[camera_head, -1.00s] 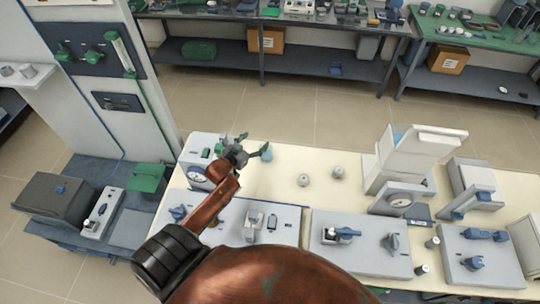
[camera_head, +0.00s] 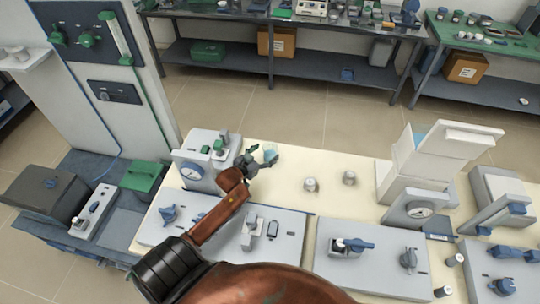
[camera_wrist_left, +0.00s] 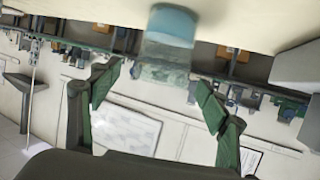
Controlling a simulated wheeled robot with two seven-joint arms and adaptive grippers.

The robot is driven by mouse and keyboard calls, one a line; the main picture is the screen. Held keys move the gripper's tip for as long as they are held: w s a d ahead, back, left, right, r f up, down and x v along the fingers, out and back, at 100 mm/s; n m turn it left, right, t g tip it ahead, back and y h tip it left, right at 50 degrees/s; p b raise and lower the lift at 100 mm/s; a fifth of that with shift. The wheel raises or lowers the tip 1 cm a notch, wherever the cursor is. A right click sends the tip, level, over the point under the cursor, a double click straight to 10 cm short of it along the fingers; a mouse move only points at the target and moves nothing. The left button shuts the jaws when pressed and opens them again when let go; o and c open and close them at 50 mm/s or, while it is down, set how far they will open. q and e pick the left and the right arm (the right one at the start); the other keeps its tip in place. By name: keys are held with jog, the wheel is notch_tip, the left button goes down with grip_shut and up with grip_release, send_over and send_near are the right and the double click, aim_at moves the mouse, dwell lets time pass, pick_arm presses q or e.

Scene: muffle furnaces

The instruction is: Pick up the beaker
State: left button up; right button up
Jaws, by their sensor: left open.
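The beaker (camera_head: 270,152) is a small, clear light-blue vessel near the far edge of the cream table (camera_head: 330,160). My left gripper (camera_head: 262,163) is right by it, its fingers reaching toward the beaker. In the left wrist view the beaker (camera_wrist_left: 168,48) is blurred and tilted, with the tabletop at the top of the picture. It lies ahead of the open, green-padded fingers of my left gripper (camera_wrist_left: 158,88), roughly centred between them, with nothing held. The exact gap to the beaker cannot be told. My right gripper is out of view.
A white device with a round gauge (camera_head: 192,172) stands just left of the gripper. Two small metal cups (camera_head: 311,185) (camera_head: 349,178) stand to the right. Flat control panels (camera_head: 365,265) line the near side. A white furnace with its lid up (camera_head: 430,160) is further right.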

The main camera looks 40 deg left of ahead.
aim_at(274, 146)
pick_arm(q)
jog(key=x, duration=0.4)
jog(key=shift+w, duration=0.2)
jog(key=shift+r, duration=0.1)
jog(key=shift+c, duration=0.3)
jog(key=c, duration=1.5)
jog(key=shift+r, duration=0.1)
